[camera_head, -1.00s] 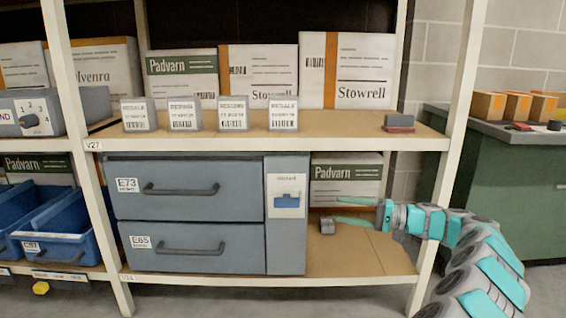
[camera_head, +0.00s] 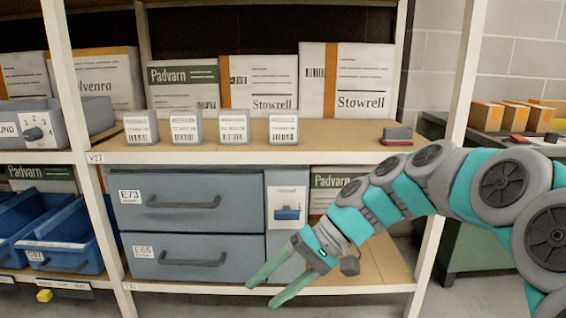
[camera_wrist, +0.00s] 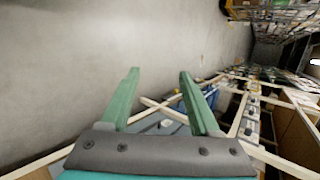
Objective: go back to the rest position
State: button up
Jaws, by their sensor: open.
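My gripper (camera_head: 278,285) is open and empty, its two green fingers apart and pointing down and left. In the head view it is in front of the lower right of the drawer cabinet (camera_head: 190,259). My teal and grey arm reaches in from the right and hides part of the lower shelf bay. In the wrist view my gripper (camera_wrist: 158,95) shows both fingers apart over grey floor (camera_wrist: 90,50), with nothing between them.
The upper shelf (camera_head: 330,135) holds several small labelled boxes, larger cartons and a red-grey block (camera_head: 396,136). Blue bins (camera_head: 70,235) stand at lower left. A rack post (camera_head: 462,80) is close to my arm. A green bench (camera_head: 480,230) stands at right.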

jog(key=s+d+f+h+p, duration=0.1)
jog(key=s+d+f+h, duration=0.2)
jog(key=s+d, duration=0.2)
jog(key=s+d+f+m+h+p, duration=0.1)
jog(key=s+d+f+h, duration=0.1)
jog(key=s+d, duration=0.4)
jog(key=s+d+f+t+h+p, duration=0.1)
jog(key=s+d+f+h, duration=0.2)
jog(key=s+d, duration=0.3)
jog(key=s+h, duration=0.1)
jog(key=s, duration=0.4)
jog(key=shift+f+h, duration=0.35)
jog(key=shift+h, duration=0.05)
